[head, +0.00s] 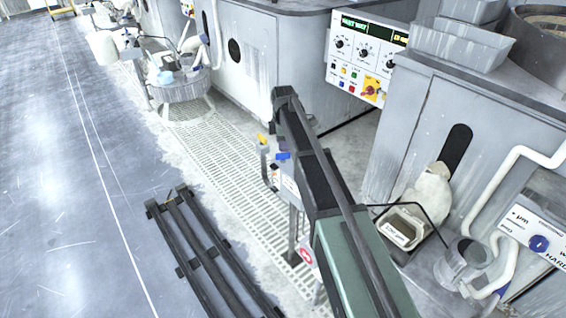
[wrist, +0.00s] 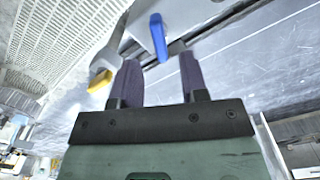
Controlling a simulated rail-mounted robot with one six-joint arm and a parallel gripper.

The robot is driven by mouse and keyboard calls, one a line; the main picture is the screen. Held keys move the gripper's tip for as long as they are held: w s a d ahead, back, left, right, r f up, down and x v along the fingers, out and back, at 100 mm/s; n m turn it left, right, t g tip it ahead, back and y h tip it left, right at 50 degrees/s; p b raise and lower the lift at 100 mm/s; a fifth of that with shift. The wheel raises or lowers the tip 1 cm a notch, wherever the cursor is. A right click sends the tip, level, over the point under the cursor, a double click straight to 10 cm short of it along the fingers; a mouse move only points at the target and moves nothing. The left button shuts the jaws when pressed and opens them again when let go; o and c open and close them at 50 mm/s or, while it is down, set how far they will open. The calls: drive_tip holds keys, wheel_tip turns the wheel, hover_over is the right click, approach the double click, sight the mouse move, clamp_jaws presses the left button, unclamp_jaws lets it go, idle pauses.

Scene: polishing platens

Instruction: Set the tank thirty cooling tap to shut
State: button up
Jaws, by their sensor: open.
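A tap with a blue handle (wrist: 158,38) shows in the wrist view, its lower end just ahead of the gap between my fingertips. My gripper (wrist: 160,76) is open, with two purple fingers and nothing between them that I can make out. A tap with a yellow handle (wrist: 100,82) is left of the left finger. In the head view the blue handle (head: 284,156) and yellow handle (head: 262,139) show left of my arm. My fingers cannot be made out there. No readable label tells which tap belongs to tank thirty.
A control panel (head: 366,58) with knobs is on the machine behind. A white drain grating (head: 215,150) runs along the floor. A dark rail frame (head: 205,260) lies at lower left. A tray (head: 402,228) and white pipes (head: 490,200) are at right. The left floor is clear.

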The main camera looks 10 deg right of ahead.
sight(283, 154)
wheel_tip(283, 154, down, 5)
drive_tip(key=b, duration=0.3)
drive_tip(key=shift+f, duration=0.2)
drive_tip(key=shift+r, duration=0.15)
clamp_jaws()
drive_tip(key=shift+m, duration=0.3)
drive_tip(key=m, duration=0.5)
drive_tip(key=shift+m, duration=0.4)
drive_tip(key=m, duration=0.6)
